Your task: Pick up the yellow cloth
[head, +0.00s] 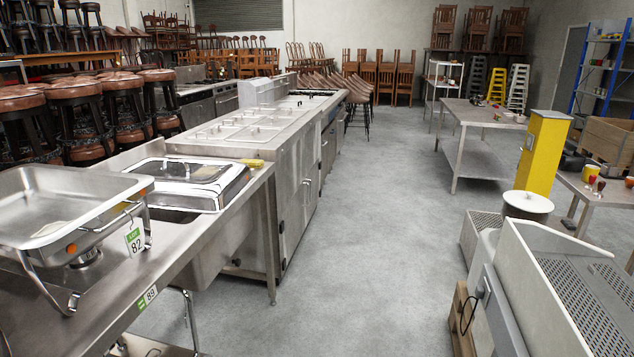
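A small yellow item (253,163), which looks like the yellow cloth, lies on the steel counter (262,178) at its right edge. It sits just behind and right of the lidded chafing dish (190,182). It is small in the head view, so its folds and exact shape cannot be made out. Neither of my grippers is in view.
An open steel chafing pan (65,207) stands at the near left. Stools (78,90) crowd the far left. The grey floor (365,220) is clear down the middle. A yellow cabinet (543,150), a worktable (480,115) and grey equipment (545,290) stand right.

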